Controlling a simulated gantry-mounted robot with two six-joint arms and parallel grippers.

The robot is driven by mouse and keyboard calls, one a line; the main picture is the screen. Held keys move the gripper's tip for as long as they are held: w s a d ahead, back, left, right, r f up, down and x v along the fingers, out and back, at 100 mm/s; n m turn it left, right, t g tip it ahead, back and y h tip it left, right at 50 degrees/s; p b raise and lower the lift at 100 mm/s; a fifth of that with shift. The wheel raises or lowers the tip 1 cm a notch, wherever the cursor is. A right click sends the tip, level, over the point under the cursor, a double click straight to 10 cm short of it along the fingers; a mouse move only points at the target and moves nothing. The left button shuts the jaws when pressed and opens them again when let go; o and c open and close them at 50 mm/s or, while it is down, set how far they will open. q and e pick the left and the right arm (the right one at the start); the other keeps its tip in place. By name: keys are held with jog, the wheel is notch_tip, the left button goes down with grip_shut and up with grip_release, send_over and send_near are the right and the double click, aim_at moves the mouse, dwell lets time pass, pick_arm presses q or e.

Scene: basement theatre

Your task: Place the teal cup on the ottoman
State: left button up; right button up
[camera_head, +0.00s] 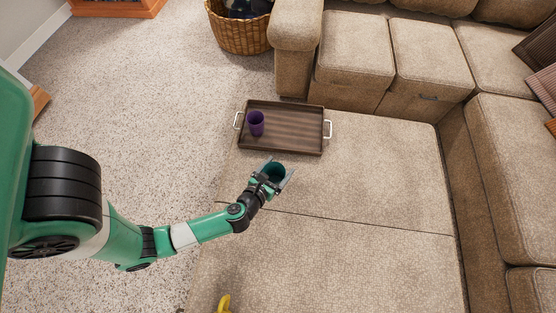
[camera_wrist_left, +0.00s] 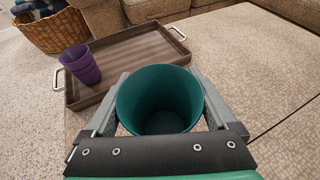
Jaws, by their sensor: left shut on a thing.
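The teal cup (camera_head: 276,170) is held in my left gripper (camera_head: 275,177), which is shut on it. The left wrist view shows the cup (camera_wrist_left: 160,100) with its open mouth facing the camera, between the two grey fingers of the left gripper (camera_wrist_left: 160,108). The beige ottoman (camera_head: 350,195) lies below and around the gripper in the head view. I cannot tell whether the cup's base touches the ottoman. The ottoman also shows at the right of the left wrist view (camera_wrist_left: 250,60). My right gripper is not in view.
A brown tray (camera_head: 295,130) with metal handles lies on the ottoman beyond the cup, with a purple cup (camera_head: 256,123) at its left. A wicker basket (camera_head: 238,30) stands on the floor. A sofa (camera_head: 420,60) borders the back and right. A yellow object (camera_head: 223,304) shows at the bottom edge.

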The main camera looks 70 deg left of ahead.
pick_arm(q)
jog(key=a+f, duration=0.1)
jog(key=a+f+b, duration=0.1)
jog(key=f, duration=0.1)
jog(key=w+a+f+b, duration=0.1)
jog(key=a+f, duration=0.1)
jog(key=shift+f, duration=0.1)
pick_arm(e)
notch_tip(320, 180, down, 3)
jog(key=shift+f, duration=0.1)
pick_arm(q)
jog(key=f+b, duration=0.3)
jog(key=f, duration=0.1)
jog(key=shift+w+a, duration=0.1)
jog(key=shift+a, duration=0.15)
jog(key=shift+r, duration=0.2)
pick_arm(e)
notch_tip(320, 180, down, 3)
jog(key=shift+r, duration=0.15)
pick_arm(q)
jog(key=shift+f, duration=0.15)
jog(key=o, duration=1)
